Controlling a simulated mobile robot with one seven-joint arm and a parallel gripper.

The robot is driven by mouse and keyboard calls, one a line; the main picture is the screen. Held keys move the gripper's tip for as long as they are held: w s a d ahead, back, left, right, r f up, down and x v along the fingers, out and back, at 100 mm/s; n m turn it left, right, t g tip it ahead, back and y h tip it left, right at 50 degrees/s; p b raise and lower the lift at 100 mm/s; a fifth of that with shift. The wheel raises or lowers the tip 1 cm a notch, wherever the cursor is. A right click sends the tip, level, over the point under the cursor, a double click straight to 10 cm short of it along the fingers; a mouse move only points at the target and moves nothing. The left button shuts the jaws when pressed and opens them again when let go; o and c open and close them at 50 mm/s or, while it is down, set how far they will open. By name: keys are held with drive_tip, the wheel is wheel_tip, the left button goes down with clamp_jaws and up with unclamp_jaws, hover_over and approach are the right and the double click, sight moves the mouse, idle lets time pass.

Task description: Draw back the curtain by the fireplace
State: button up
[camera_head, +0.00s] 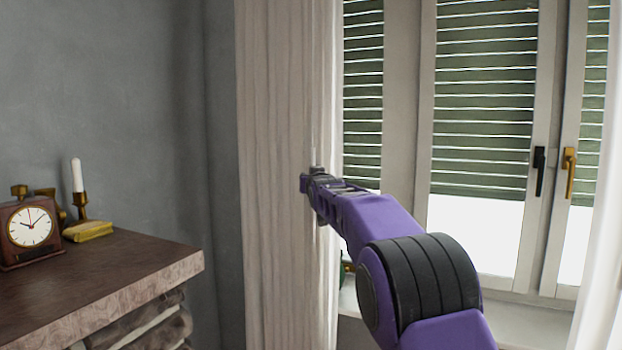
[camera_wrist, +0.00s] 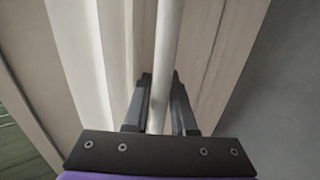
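The curtain (camera_head: 277,150) is a pale, pleated panel hanging at the left side of the window in the head view. My gripper (camera_head: 312,183) is at its right edge, and the arm reaches in from the lower right. In the wrist view the curtain's folds (camera_wrist: 118,50) fill the middle. A thin pale upright rod or curtain edge (camera_wrist: 168,40) runs between the fingers of my gripper (camera_wrist: 162,95). The fingers are close together around this strip and look shut on it. Their exact contact is hard to see. No fireplace opening is clearly visible.
A window with green slatted blinds (camera_head: 482,100) and dark and brass handles is behind the arm. Another white curtain (camera_head: 605,270) hangs at far right. At left, a mantel-like ledge (camera_head: 110,270) holds a clock (camera_head: 30,228), a candle (camera_head: 77,175) and a yellow item (camera_head: 88,231).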

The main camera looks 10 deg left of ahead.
drive_tip(key=o, duration=0.3)
drive_tip(key=b+v, duration=0.2)
drive_tip(key=v, duration=1.5)
drive_tip(key=shift+s+r+b, duration=0.1)
drive_tip(key=shift+s+b, duration=0.15)
drive_tip(key=shift+b, duration=0.15)
